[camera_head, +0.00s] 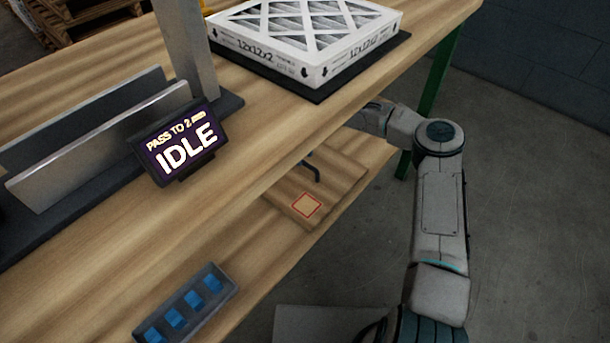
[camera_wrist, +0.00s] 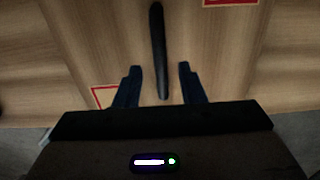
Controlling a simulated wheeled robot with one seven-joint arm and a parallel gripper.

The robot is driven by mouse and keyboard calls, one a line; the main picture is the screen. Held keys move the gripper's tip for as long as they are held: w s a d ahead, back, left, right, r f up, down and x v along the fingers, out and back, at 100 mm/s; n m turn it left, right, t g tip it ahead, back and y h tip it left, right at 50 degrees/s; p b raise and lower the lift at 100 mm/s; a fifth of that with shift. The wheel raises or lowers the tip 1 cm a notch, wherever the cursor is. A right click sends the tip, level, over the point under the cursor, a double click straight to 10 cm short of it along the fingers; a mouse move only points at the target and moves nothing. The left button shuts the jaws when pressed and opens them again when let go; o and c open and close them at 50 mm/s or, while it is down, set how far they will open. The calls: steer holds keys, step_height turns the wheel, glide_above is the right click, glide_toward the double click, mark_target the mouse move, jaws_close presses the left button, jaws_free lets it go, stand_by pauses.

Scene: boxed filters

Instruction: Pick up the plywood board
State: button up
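The plywood board (camera_head: 330,187) appears to lie low, partly under the workbench top, with a red-outlined square on it. A dark bent bar (camera_head: 312,172) stands out over it. In the wrist view, wood (camera_wrist: 225,60) with red-edged marks fills most of the picture, and a black bar (camera_wrist: 157,30) like a handle runs over it. My gripper (camera_wrist: 158,70) is open. Its two fingers are on either side of the bar's near end, with gaps visible on both sides. The head view does not show the fingers clearly, as the bench top hides them.
A boxed filter (camera_head: 305,70) lies on a dark mat (camera_head: 390,50) on the workbench (camera_head: 270,130). An IDLE display (camera_head: 185,148), upright metal plates (camera_head: 100,145) and a blue-slotted tray (camera_head: 225,293) are also there. A green leg (camera_head: 440,70) stands behind my arm. Floor is open at right.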

mark_target(304, 162)
step_height(304, 162, down, 4)
steer(key=shift+f+b, duration=0.25)
steer(key=shift+b, duration=0.2)
steer(key=shift+c, duration=0.4)
jaws_close()
steer(key=shift+r, duration=0.15)
stand_by(0.6)
